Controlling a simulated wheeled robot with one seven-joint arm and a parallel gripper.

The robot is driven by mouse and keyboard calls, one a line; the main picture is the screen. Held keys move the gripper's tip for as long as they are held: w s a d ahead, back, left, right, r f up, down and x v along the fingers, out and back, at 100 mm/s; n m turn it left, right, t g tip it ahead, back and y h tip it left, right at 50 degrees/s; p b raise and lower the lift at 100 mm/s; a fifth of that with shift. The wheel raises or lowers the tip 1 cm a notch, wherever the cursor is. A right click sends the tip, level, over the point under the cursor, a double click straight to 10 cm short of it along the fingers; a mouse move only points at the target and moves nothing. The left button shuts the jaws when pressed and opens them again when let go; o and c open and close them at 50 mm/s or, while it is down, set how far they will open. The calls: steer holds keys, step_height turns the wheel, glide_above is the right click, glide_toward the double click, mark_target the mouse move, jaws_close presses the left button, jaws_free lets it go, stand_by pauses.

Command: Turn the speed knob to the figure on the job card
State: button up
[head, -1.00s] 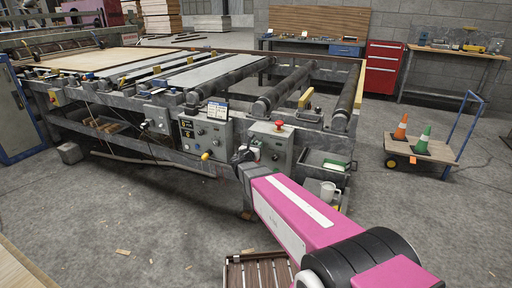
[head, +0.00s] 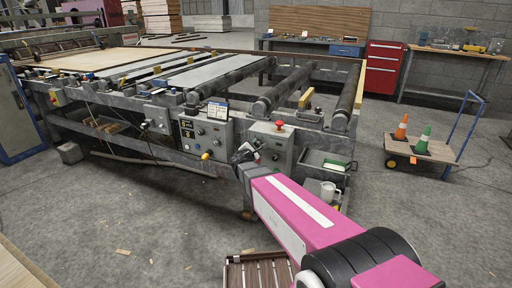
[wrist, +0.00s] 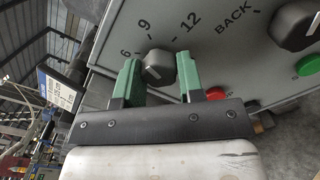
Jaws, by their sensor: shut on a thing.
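In the wrist view the speed knob (wrist: 158,66) is a dark grey round knob on a grey panel, with the figures 6, 9 and 12 around it. My gripper (wrist: 157,80) has its two green fingers on either side of the knob and is shut on it. A pale mark shows on the knob, but I cannot tell exactly which figure it points to. A white and blue card (wrist: 60,94), likely the job card, stands at the left; its writing is too small to read. In the head view the card (head: 218,109) stands above a control box, and my gripper (head: 243,154) hides the knob.
A second dark knob (wrist: 295,24) marked BACK, a red button (wrist: 216,93) and a green button (wrist: 308,65) are close by on the panel. A red mushroom button (head: 279,125) tops the control box (head: 272,146).

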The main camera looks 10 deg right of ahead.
steer(key=shift+m, duration=1.1)
steer(key=o, duration=0.9)
steer(key=v, duration=1.1)
